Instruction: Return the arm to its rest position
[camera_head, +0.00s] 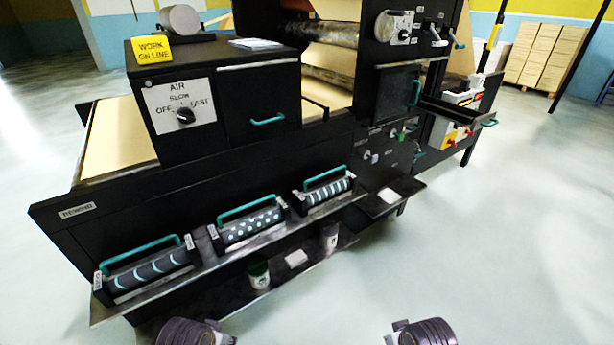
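Only a rounded dark purple part of each of my arms shows, at the bottom edge of the head view. The left arm (188,332) is at the bottom left of centre, in front of the machine's lower shelf. The right arm (427,332) is at the bottom right of centre, over bare floor. Small pale pieces show on the inner side of each arm, cut off by the picture edge. No gripper fingers can be made out, and nothing held is visible. Both arms appear apart from the machine.
A black machine stands ahead, with patterned rollers (250,228) with teal handles in a front rack. Cans (259,274) stand on a lower shelf (215,305). A drawer (455,108) juts out at right. Floor (500,250) at right is clear; stacked boxes (545,55) stand far back.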

